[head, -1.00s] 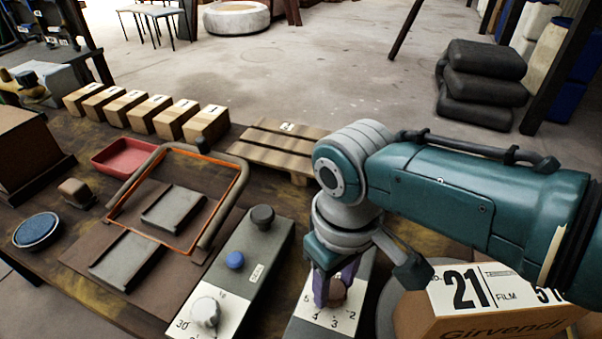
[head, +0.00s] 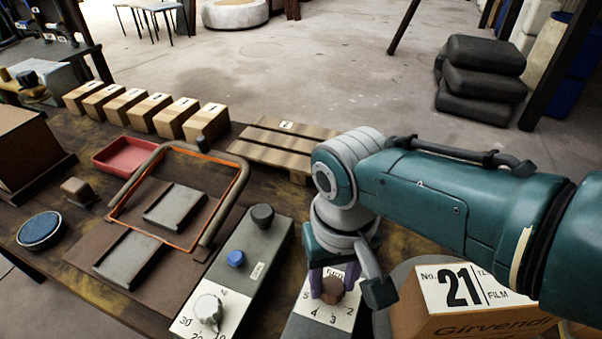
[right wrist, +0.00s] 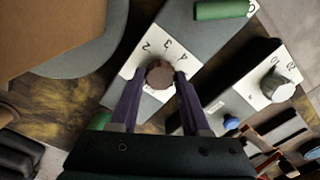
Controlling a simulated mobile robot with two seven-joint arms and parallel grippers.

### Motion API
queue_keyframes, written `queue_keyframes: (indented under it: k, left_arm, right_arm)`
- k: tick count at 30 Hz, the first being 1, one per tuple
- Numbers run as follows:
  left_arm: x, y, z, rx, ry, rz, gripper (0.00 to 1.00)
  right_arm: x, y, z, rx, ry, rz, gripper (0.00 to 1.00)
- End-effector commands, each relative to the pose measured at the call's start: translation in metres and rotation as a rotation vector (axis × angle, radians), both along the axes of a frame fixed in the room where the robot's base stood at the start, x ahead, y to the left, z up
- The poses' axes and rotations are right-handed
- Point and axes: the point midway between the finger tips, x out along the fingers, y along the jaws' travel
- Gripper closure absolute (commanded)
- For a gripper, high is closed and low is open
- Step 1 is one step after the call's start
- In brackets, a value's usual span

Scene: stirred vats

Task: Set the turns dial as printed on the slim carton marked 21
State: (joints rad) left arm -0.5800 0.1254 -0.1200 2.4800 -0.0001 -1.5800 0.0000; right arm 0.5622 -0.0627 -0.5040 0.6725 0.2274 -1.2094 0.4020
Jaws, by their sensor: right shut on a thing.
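The turns dial is a round brown knob (head: 332,290) on a grey box with a white face plate (head: 318,313) printed with 2, 3, 4 and 5. The knob and part of the plate also show in the right wrist view (right wrist: 160,74). My right gripper (head: 333,284) reaches down from above, with its purple fingers on either side of the knob, shut on it. The carton marked 21 (head: 455,328) stands to the right of the dial. Its label reads No. 21 and FILM; my right arm covers the label's right part. My left gripper is out of view.
A second grey box (head: 240,285) with a white knob (head: 208,309), a blue button and a black knob stands left of the dial. An orange-edged frame (head: 195,240), a red tray (head: 125,154), a slatted pallet (head: 275,150) and several small cartons lie beyond.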

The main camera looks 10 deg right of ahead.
Motion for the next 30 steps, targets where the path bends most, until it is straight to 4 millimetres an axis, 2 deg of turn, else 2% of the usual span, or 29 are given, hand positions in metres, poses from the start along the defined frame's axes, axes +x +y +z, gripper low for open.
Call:
queue_keyframes:
  k: [7, 8, 15, 23, 26, 30]
  left_arm:
    - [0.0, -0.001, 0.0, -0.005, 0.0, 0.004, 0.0]
    - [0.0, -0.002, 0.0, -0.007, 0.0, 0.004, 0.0]
    - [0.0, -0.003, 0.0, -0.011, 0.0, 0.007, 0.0]
    - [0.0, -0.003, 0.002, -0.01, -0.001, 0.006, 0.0]
    - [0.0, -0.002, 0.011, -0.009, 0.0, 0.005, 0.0]
    - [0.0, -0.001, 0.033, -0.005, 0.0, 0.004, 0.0]
  right_arm:
    - [0.001, 0.0, 0.0, 0.001, -0.001, -0.003, 1.0]
    - [0.001, 0.0, 0.0, 0.001, -0.001, -0.003, 0.5]
    - [0.0, 0.0, 0.0, 0.001, -0.001, -0.001, 0.23]
    - [0.0, 0.0, 0.002, 0.001, -0.001, 0.0, 0.23]
    - [0.0, 0.0, 0.014, 0.001, 0.0, 0.0, 0.23]
    - [0.001, 0.0, 0.043, 0.002, -0.003, 0.0, 0.23]
